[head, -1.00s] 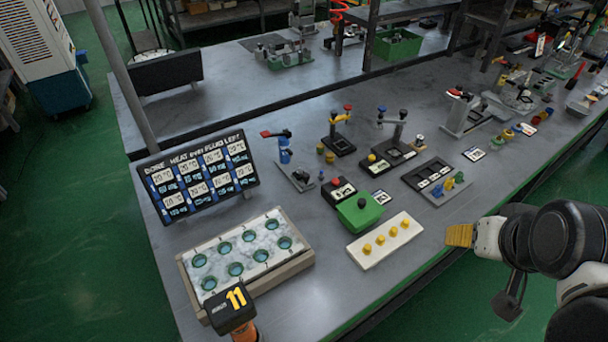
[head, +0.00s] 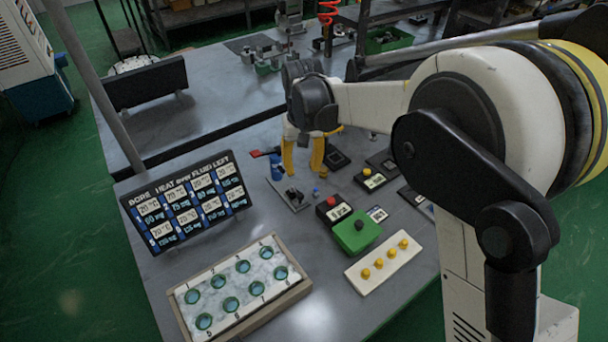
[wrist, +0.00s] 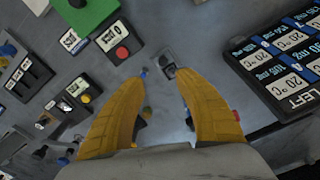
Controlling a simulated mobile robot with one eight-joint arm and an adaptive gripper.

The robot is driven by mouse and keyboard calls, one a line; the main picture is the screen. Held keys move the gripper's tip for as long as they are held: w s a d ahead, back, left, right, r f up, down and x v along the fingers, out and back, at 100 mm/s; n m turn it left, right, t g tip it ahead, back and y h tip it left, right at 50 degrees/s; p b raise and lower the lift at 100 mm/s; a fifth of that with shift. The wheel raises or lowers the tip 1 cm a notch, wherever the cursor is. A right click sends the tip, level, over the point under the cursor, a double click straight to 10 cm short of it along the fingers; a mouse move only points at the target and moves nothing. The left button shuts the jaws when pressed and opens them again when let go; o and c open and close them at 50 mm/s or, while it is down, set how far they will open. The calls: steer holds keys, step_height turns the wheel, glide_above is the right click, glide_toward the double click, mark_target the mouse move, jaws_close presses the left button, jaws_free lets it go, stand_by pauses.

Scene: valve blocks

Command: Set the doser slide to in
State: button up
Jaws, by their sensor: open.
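No part in view is plainly labelled as the doser slide. The likeliest is the small fixture with a grey base plate (head: 286,197), a dark block (head: 293,194) and a blue post (head: 277,167) at the left of the bench. In the wrist view its dark block (wrist: 169,66) lies just beyond the fingertips, with a small blue knob (wrist: 144,73) beside the left fingertip. My gripper (head: 303,172) has yellow fingers spread apart, pointing down above this fixture. In the wrist view the gripper (wrist: 162,77) is empty. The fingers hide part of the fixture; contact cannot be told.
A red-button box (head: 333,208), a green box (head: 357,232) and a yellow-button box (head: 370,179) stand close on the right. A display board (head: 188,200) stands left. A tray of round wells (head: 298,293) and a white strip with yellow knobs (head: 352,277) lie nearer.

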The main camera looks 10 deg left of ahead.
mark_target(300, 195)
steer(key=f+b, duration=0.1)
steer(key=f, duration=0.2)
steer(key=f+b, duration=0.1)
steer(key=f, duration=0.3)
steer(key=f+b, duration=0.2)
steer(key=f, duration=0.2)
steer(key=shift+a+f, duration=0.25)
steer(key=shift+a, duration=0.1)
jaws_close()
